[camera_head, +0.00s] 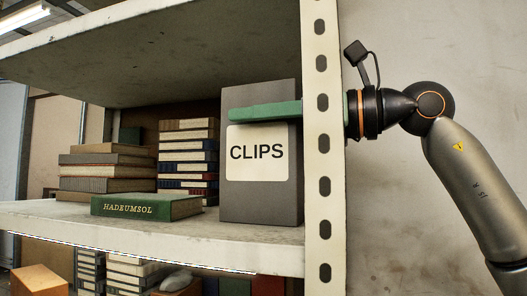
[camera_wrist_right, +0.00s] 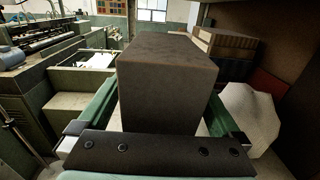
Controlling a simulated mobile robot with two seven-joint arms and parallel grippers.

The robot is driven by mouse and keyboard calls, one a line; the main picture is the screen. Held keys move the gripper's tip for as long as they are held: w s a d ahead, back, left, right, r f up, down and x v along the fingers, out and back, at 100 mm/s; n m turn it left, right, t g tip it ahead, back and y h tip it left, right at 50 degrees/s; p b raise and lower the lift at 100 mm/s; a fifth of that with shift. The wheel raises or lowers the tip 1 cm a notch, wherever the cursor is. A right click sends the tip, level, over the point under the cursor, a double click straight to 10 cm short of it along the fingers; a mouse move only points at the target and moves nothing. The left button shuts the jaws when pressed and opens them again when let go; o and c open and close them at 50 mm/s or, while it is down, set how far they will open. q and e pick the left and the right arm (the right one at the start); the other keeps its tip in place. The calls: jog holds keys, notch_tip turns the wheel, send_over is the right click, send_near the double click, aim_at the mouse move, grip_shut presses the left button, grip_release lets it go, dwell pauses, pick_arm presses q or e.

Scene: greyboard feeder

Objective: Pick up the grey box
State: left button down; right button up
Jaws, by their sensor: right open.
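The grey box (camera_head: 262,206), with a white label reading CLIPS, stands upright on the shelf near its right post. It also shows in the right wrist view (camera_wrist_right: 170,75), in the middle. My right gripper (camera_head: 240,113) reaches in from the right past the post, with one green finger across the front of the box above the label. Its other finger is hidden behind the box in the head view. In the right wrist view the green fingers lie on either side of the box, with the jaws open. My left gripper is not in view.
The shelf board (camera_head: 240,238) also carries a green book (camera_head: 147,207) and stacks of books (camera_head: 188,155) left of the box. A perforated post (camera_head: 324,215) stands just right of the box. Another shelf board (camera_head: 170,50) hangs above. More items sit on the level below.

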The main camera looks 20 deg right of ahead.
jog(key=shift+d, duration=0.1)
grip_shut()
dwell(0.7)
